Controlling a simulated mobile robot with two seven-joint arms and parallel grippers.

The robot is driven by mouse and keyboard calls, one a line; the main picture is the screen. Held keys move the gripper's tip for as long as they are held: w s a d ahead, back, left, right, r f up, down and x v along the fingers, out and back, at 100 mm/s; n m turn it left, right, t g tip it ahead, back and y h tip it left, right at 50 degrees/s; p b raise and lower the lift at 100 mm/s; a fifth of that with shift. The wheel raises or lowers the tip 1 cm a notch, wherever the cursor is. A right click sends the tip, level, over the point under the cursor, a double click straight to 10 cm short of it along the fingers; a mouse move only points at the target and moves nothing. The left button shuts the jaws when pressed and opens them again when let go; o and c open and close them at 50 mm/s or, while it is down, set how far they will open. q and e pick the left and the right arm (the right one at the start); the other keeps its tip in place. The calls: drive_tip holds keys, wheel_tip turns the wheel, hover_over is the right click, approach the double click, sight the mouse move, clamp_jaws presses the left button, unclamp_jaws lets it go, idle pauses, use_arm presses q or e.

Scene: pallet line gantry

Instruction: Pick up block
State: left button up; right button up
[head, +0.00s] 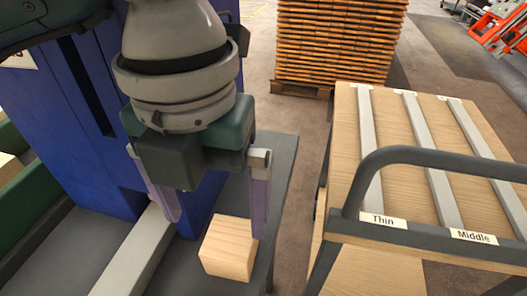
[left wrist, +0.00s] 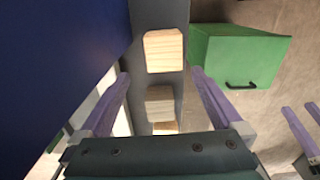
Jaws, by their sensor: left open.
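A pale wooden block (head: 228,248) sits on a dark grey surface in the head view, just below my left gripper (head: 215,224). The left gripper points down, its two purple fingers apart and nothing between them. The right finger overlaps the block's edge in the picture; I cannot tell whether it touches. In the left wrist view, a wooden block (left wrist: 164,50) lies beyond the open left fingertips (left wrist: 160,75). A second block (left wrist: 159,102) and part of a third (left wrist: 165,128) lie lower. Two purple fingers of my right gripper (left wrist: 298,106) show at the right edge, apart.
A blue panel (head: 100,130) stands close left of the gripper. A wooden-topped cart (head: 400,150) with a dark rail and "Thin" and "Middle" labels stands right. Stacked planks on a pallet (head: 335,45) stand behind. A green box (left wrist: 240,55) is beside the strip of blocks.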

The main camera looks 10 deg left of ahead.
sight(226, 248)
use_arm(q)
drive_tip(key=f+b, duration=0.3)
drive_tip(key=f, duration=0.2)
drive_tip(key=f+b, duration=0.2)
drive_tip(key=f, duration=0.1)
drive_tip(key=shift+s+d+b, duration=0.1)
drive_tip(key=shift+d+b, duration=0.25)
drive_tip(key=shift+r, duration=0.15)
drive_tip(key=c, duration=1.4)
